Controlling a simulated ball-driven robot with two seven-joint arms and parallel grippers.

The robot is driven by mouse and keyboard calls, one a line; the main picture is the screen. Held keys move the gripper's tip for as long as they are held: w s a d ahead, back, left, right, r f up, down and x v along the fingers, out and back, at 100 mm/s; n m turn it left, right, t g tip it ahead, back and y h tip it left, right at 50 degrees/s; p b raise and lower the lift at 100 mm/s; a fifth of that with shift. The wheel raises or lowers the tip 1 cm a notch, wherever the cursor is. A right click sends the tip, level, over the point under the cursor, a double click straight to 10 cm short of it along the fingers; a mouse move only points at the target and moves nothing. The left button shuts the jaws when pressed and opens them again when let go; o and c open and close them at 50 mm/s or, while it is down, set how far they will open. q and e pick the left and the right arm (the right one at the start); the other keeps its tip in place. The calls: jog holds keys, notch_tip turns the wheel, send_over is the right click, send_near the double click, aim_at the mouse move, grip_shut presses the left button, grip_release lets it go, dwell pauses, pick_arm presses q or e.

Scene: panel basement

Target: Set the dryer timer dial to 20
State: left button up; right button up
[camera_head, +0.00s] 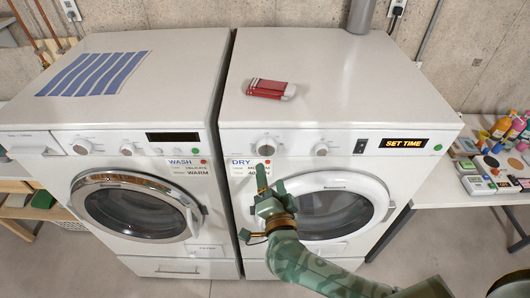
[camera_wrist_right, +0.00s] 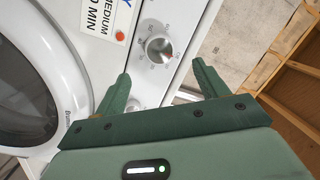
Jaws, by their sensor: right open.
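The white dryer (camera_head: 345,80) stands at the right in the head view. Its front panel carries a left round dial (camera_head: 265,144) and a right round dial (camera_head: 321,149). A lit display (camera_head: 407,143) reads SET TIME. My right gripper (camera_head: 270,182) is open, in front of the panel below the left dial. In the right wrist view a silver dial (camera_wrist_right: 158,50) with marks around it shows beyond my open fingers (camera_wrist_right: 163,85), apart from them. My left gripper is not in view.
The dryer's DRY label (camera_head: 241,167) and round door (camera_head: 335,205) are near my right arm. A red and white item (camera_head: 270,89) lies on top. A washer (camera_head: 135,65) stands close on the left. A side table (camera_head: 480,198) with bottles and small boxes is right.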

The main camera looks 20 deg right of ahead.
aim_at(266, 152)
jog(key=w, duration=0.3)
jog(key=w+d, duration=0.1)
jog(key=w, duration=0.5)
jog(key=shift+w+d, duration=0.1)
jog(key=shift+d, duration=0.15)
jog(key=c, duration=1)
